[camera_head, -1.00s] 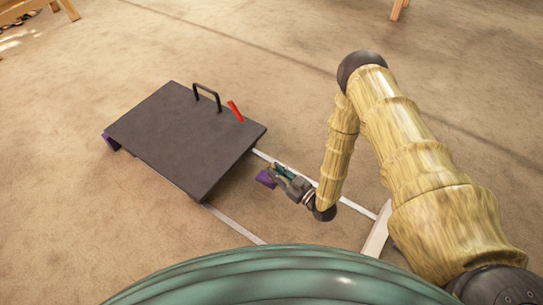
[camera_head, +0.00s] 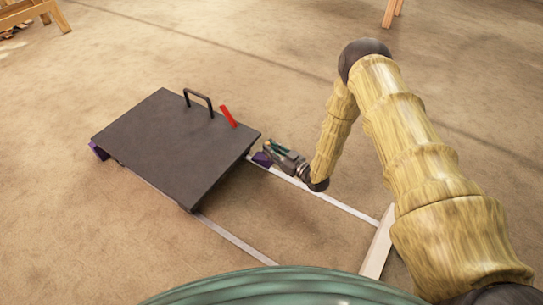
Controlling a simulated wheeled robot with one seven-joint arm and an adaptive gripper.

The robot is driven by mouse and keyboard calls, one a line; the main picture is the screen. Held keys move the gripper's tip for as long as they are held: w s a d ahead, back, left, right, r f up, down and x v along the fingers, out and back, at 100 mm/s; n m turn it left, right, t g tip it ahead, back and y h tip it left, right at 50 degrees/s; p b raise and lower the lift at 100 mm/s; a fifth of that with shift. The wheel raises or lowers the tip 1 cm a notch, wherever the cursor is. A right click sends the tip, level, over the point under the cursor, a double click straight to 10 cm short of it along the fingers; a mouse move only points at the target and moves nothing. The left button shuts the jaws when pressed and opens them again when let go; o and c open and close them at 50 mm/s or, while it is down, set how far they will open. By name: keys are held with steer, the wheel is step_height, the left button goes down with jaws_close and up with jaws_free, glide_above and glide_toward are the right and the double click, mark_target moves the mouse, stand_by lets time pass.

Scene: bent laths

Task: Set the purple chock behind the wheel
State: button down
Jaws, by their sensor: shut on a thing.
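A purple chock (camera_head: 262,159) is held in my gripper (camera_head: 271,153), close to the right corner of a dark flat cart (camera_head: 175,145). My gripper is shut on it, low over or at the white rail on the floor; I cannot tell whether the chock touches the rail. The cart has a black handle (camera_head: 198,97) and a red lever (camera_head: 228,116) on top. Its wheels are hidden under the deck. Another purple piece (camera_head: 98,150) shows under the cart's left corner.
Two white rails run from under the cart toward a pale crossbar (camera_head: 378,247); the right rail (camera_head: 325,203) passes below my gripper. Wooden furniture legs (camera_head: 393,12) stand far back. The floor around the cart is clear.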

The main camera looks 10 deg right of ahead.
mark_target(259, 158)
steer(key=shift+w+d+f+b, duration=0.1)
steer(key=shift+w+f+b, duration=0.05)
steer(key=shift+f+b, duration=0.65)
steer(key=shift+w+f+b, duration=0.15)
steer(key=shift+f+b, duration=0.45)
steer(key=shift+f, duration=0.5)
steer(key=c, duration=1.3)
jaws_free()
steer(key=shift+c, duration=0.2)
